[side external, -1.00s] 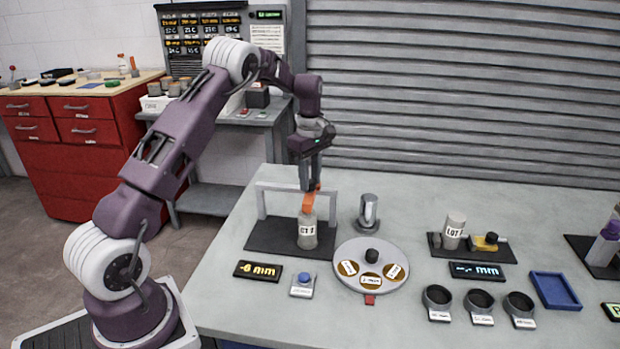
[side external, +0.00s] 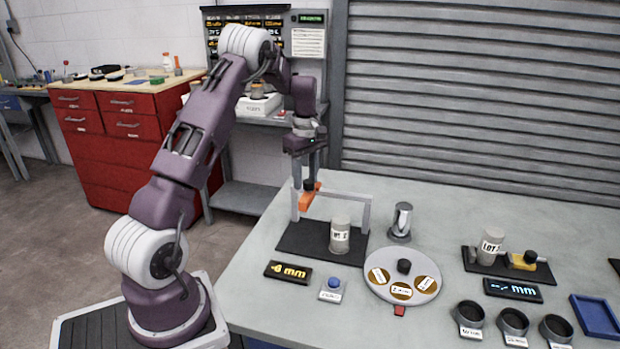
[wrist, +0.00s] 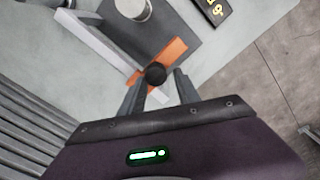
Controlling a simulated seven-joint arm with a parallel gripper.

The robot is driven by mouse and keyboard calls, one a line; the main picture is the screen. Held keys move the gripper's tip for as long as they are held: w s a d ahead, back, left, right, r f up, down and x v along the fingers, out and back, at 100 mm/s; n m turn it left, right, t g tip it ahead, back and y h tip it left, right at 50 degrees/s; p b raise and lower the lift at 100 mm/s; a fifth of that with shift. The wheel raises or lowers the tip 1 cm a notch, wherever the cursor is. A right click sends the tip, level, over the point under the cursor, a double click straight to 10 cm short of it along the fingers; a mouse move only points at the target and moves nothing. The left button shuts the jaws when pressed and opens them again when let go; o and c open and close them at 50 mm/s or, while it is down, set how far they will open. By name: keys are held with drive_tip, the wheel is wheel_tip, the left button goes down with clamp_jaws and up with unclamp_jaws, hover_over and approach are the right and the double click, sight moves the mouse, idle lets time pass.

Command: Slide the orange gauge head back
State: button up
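The orange gauge head (side external: 311,198) sits at the left end of the grey gantry rail (side external: 345,196), to the left of the pale LOT-labelled cylinder (side external: 340,236). It also shows in the wrist view (wrist: 172,52) with a round black knob (wrist: 155,74) on it. My gripper (side external: 309,187) is low over the gauge head, fingers pointing down. In the wrist view, my gripper's fingers (wrist: 162,76) stand apart on either side of the knob, with a visible gap at the right finger. The gripper looks open around the knob.
A dark base plate (side external: 300,240) lies under the gantry. A yellow-lit mm display (side external: 288,272), a blue button (side external: 334,284) and a round grey dial plate (side external: 402,292) are in front. A metal cylinder (side external: 402,220) stands to the right. The table behind the gantry is clear.

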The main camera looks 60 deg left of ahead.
sight(307, 180)
drive_tip(key=shift+o, duration=0.7)
drive_tip(key=shift+w+d, duration=0.1)
drive_tip(key=shift+d, duration=0.05)
wheel_tip(307, 180, up, 7)
drive_tip(key=shift+r, duration=0.1)
idle(0.4)
drive_tip(key=s+d+r+m+t, duration=0.1)
drive_tip(key=s+d+r+m, duration=0.25)
drive_tip(key=d+r, duration=0.4)
drive_tip(key=s+d+r+m+t, duration=0.2)
drive_tip(key=d+r+m, duration=0.25)
drive_tip(key=d, duration=0.55)
drive_tip(key=s+d+f+m+t, duration=0.1)
drive_tip(key=s+d+m, duration=0.5)
drive_tip(key=s, duration=0.3)
drive_tip(key=s+d+f+m+t, duration=0.1)
drive_tip(key=s+d+m, duration=0.5)
drive_tip(key=s+d, duration=0.2)
drive_tip(key=shift+s+f+t, duration=0.3)
drive_tip(key=shift+s, duration=0.75)
